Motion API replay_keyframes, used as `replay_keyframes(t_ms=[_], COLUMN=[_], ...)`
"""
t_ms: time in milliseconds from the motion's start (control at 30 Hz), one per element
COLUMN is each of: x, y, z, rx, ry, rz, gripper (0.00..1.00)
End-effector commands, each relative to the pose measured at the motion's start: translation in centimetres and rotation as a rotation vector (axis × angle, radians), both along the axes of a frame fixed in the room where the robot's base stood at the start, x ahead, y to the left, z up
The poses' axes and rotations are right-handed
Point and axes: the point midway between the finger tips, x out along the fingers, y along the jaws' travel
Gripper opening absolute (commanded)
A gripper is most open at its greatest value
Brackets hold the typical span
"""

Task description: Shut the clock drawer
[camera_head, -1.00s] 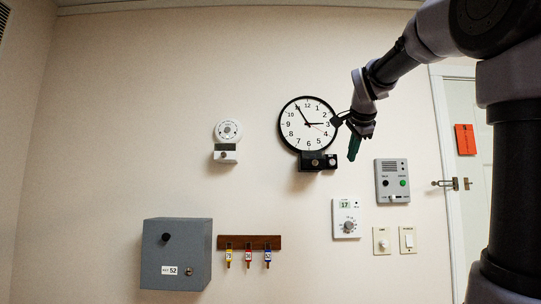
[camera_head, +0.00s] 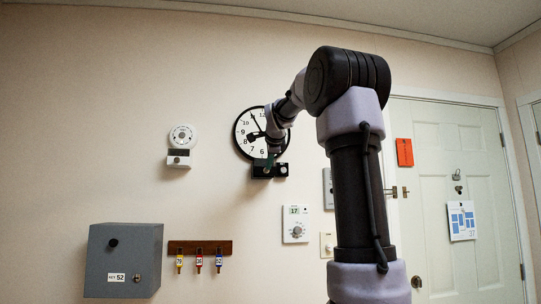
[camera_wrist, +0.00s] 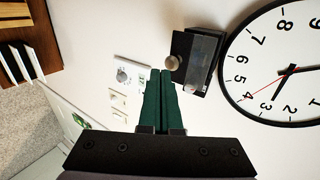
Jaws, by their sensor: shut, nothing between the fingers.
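The round black-rimmed clock (camera_head: 246,127) hangs on the wall, its right part hidden by my arm. A small black drawer unit (camera_head: 282,170) sits at its lower edge. In the wrist view the clock (camera_wrist: 285,50) is at the right, and the drawer's black front with a round knob (camera_wrist: 172,62) shows beside a greyer part (camera_wrist: 204,55). The front appears to stand out from the unit; how far is unclear. My gripper (camera_wrist: 160,72) is shut and empty, its green fingertips close beside the knob in that picture. In the head view its fingers (camera_head: 265,161) overlap the unit; contact cannot be told.
A thermostat (camera_head: 295,224) is on the wall below, and a white dial device (camera_head: 181,146) is left of the clock. A grey key box (camera_head: 122,260) and a key rack (camera_head: 200,247) are lower left. A door (camera_head: 450,170) is at the right.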

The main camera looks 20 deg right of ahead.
Motion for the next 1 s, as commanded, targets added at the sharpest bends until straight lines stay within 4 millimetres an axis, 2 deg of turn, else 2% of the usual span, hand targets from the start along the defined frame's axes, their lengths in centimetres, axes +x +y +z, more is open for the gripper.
replay_keyframes(t_ms=[100,233,700,900,1000], x=[1.7,2.7,3.4,6.4,7.2], y=[-0.5,-0.8,-1.0,-1.9,-2.0], z=[0.1,0.1,0.2,0.1,0.1], rx=[0.001,0.001,0.000,0.000,0.001], ry=[-0.001,-0.001,-0.001,0.000,-0.001], rz=[-0.001,-0.001,0.000,-0.001,-0.001], gripper=[0.00,0.00,0.00,0.00,0.00])
